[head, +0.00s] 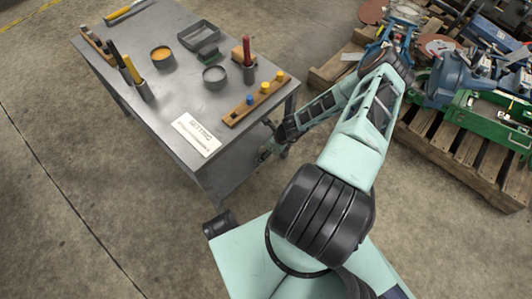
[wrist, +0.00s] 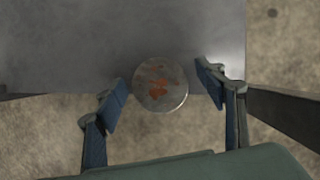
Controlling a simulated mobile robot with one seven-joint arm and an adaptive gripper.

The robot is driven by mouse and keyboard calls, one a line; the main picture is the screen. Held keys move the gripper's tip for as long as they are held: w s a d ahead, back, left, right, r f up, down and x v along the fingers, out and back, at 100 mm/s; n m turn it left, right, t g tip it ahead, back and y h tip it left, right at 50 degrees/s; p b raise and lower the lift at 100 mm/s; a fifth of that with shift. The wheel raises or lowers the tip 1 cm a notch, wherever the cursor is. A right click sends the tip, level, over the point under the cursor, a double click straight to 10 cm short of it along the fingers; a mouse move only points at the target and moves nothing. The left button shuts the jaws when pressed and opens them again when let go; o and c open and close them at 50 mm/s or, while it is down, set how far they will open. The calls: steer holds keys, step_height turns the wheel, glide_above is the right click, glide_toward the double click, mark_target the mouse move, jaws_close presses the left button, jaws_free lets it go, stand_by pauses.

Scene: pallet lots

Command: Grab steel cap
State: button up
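A round grey steel cap (wrist: 160,84) with orange-brown rust marks shows in the wrist view. It lies across the edge of a grey metal surface (wrist: 60,45), with its lower part over the concrete floor. My gripper (wrist: 163,97) is open, with one blue-padded finger on each side of the cap. A narrow gap shows at each finger. In the head view my gripper (head: 272,143) is small, beside the right side of the grey table; the cap cannot be made out there.
The grey table (head: 135,48) carries a white sign (head: 196,134), a wooden strip with coloured knobs (head: 252,104), tins and tool cups. Wooden pallets (head: 470,165) with a green toolbox (head: 485,118) and a blue vise (head: 455,80) stand at right. Floor in front of the table is clear.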

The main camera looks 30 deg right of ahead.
steer(key=c, duration=1.4)
steer(key=shift+c, duration=0.2)
steer(key=shift+r, duration=0.15)
